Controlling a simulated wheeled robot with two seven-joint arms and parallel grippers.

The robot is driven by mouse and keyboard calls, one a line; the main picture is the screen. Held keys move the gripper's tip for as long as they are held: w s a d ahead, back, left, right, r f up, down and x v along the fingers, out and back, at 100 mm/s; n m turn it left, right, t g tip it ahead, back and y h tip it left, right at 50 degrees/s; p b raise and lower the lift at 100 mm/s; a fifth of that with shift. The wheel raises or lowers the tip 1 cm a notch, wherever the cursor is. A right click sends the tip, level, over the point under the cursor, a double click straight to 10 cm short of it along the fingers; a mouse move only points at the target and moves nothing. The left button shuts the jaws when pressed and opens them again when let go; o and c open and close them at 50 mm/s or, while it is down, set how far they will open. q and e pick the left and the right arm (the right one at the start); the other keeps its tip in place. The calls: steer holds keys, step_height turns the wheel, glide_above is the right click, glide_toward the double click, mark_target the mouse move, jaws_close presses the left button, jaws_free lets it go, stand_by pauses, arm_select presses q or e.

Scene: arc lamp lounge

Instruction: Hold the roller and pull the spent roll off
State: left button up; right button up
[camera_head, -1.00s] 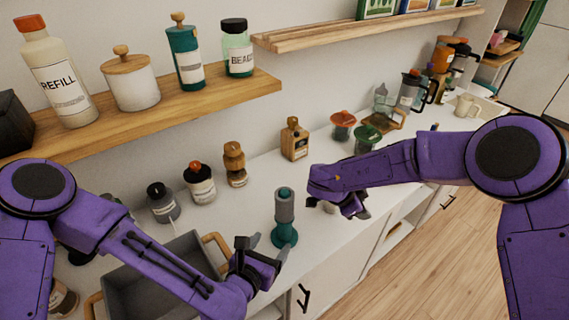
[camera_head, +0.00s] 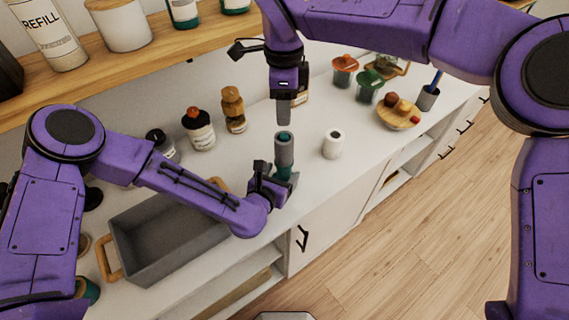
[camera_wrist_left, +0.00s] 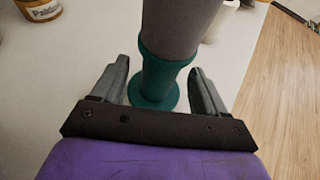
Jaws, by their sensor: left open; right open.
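The roller (camera_head: 284,150) stands upright on the white counter, with a grey cylinder, the spent roll by its look, on a teal base. In the left wrist view the grey roll (camera_wrist_left: 178,28) rises above the teal holder (camera_wrist_left: 160,75). My left gripper (camera_head: 275,178) is open, its fingers on either side of the teal part, with gaps showing. It also shows in the left wrist view (camera_wrist_left: 160,85). My right gripper (camera_head: 284,110) points down just above the roller's top; its fingers overlap in this view, and it holds nothing visible. A white roll (camera_head: 333,144) stands to the right.
A grey bin with wooden handles (camera_head: 170,240) sits at left on the counter. Bottles (camera_head: 199,130) stand behind the roller. A wooden bowl (camera_head: 398,115) and cups stand farther right. A wooden shelf (camera_head: 150,62) overhangs the back left.

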arm_select(q)
steer(key=shift+x, duration=1.35)
steer(key=c, duration=1.3)
